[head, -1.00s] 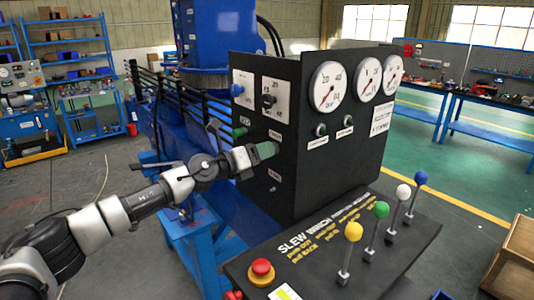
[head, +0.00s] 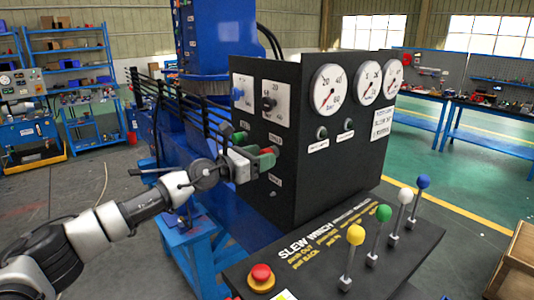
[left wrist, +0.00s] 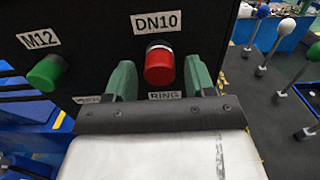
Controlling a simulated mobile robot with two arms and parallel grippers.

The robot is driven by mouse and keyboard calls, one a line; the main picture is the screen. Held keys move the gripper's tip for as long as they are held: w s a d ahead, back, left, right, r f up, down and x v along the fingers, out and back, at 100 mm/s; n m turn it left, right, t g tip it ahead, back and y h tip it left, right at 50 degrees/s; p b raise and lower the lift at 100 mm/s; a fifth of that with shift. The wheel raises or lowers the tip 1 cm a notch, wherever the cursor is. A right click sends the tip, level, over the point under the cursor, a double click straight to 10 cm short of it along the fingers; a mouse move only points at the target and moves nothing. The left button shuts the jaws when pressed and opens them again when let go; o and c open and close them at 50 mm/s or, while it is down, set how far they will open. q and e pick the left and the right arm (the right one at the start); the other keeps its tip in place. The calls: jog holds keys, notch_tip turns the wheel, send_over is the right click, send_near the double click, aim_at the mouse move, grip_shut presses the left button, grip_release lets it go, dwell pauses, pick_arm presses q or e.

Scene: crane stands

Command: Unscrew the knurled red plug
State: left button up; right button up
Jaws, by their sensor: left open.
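My left gripper (left wrist: 160,80) is open, with one green finger on each side of the plug. A gap shows between the plug and each finger; I cannot tell how far the fingertips reach along it. My right gripper is in neither view.
A green plug (left wrist: 46,73) under an M12 label is left of the red one. The black cabinet (head: 325,185) carries gauges and knobs. Below stand levers with coloured balls (head: 384,212) and a red stop button (head: 261,273).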

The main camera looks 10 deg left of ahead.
pick_arm(q)
grip_shut()
dwell(0.7)
jog(key=n+p, duration=0.3)
jog(key=n, duration=0.2)
jog(key=shift+n, duration=0.3)
